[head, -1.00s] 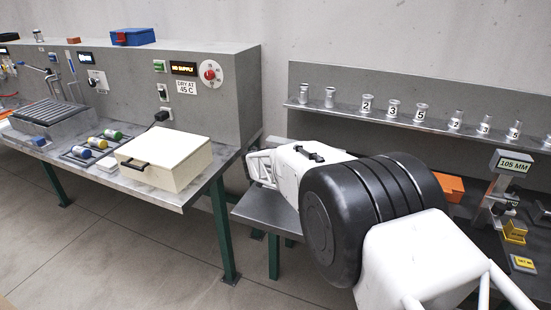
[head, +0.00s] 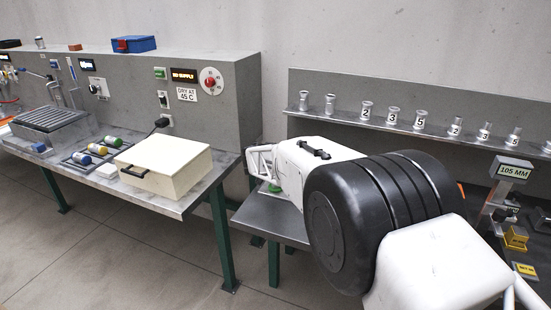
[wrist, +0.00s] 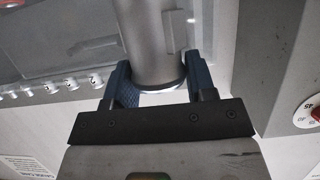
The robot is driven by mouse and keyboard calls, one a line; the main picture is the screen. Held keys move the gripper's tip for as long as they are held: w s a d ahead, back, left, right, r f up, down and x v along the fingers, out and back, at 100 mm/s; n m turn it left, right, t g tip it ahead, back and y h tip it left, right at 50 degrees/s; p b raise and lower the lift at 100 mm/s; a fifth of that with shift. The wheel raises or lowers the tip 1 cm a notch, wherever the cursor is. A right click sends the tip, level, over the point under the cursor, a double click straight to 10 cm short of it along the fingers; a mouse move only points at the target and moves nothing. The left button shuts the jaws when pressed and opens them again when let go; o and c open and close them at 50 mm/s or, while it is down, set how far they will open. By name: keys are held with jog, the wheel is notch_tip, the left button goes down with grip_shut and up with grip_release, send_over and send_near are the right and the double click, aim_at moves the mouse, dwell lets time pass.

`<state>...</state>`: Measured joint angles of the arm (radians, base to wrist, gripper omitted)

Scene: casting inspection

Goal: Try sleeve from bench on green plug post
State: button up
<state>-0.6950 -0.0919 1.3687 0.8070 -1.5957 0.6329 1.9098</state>
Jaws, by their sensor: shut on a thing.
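In the wrist view my gripper (wrist: 158,78) has its blue fingers closed on either side of a smooth grey metal sleeve (wrist: 150,40). The sleeve's near rim lies between the fingers, and its other end runs out of the picture. In the head view my arm hides the gripper's fingers and the sleeve. A small green thing (head: 272,188) shows just under the end of my arm on the middle bench; I cannot tell if it is the green plug post. A green-ended cylinder (head: 113,141) lies on the left bench beside yellow and blue ones.
A cream box with a black handle (head: 165,165) stands on the left bench. A shelf (head: 340,115) holds several metal sleeves, some numbered. A 105 MM display (head: 512,169) and yellow blocks are at right. A floor gap separates the left and middle benches.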

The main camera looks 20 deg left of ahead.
jog(key=shift+r, duration=0.35)
notch_tip(320, 180, up, 11)
dwell(1.9)
jog(key=shift+r, duration=0.1)
jog(key=shift+d, duration=0.1)
